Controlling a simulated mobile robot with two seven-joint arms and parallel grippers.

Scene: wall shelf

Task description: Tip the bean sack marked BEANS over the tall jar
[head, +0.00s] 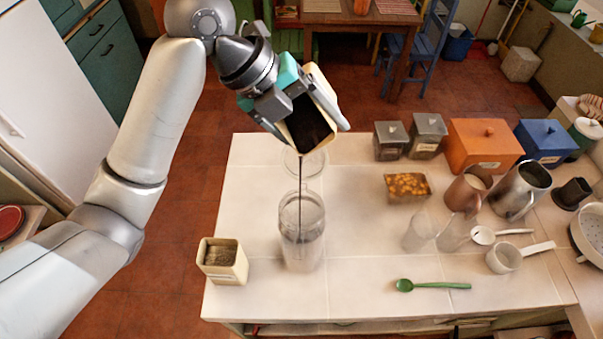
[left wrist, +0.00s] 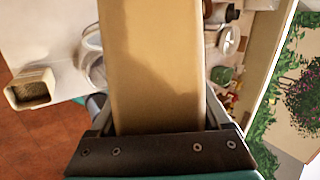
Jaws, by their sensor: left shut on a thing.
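My left gripper (head: 308,118) is shut on a cream, box-shaped bean sack (head: 322,88), held high above the counter. The sack is tilted, its dark open mouth facing down, and a thin dark stream falls from it. No BEANS marking shows on it. The tall clear jar (head: 302,235) stands upright on the counter below, and the stream runs down into its mouth. How full the jar is I cannot tell. In the left wrist view the tan side of the sack (left wrist: 150,65) fills the middle and hides part of the jar. My right gripper is out of view.
A similar cream container (head: 223,262) with dark grainy contents stands left of the jar. A clear round lid or ring (head: 303,160) lies behind it. A green spoon (head: 432,286), clear glasses (head: 420,232), a metal jug (head: 520,190) and lidded boxes (head: 484,145) are to the right.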

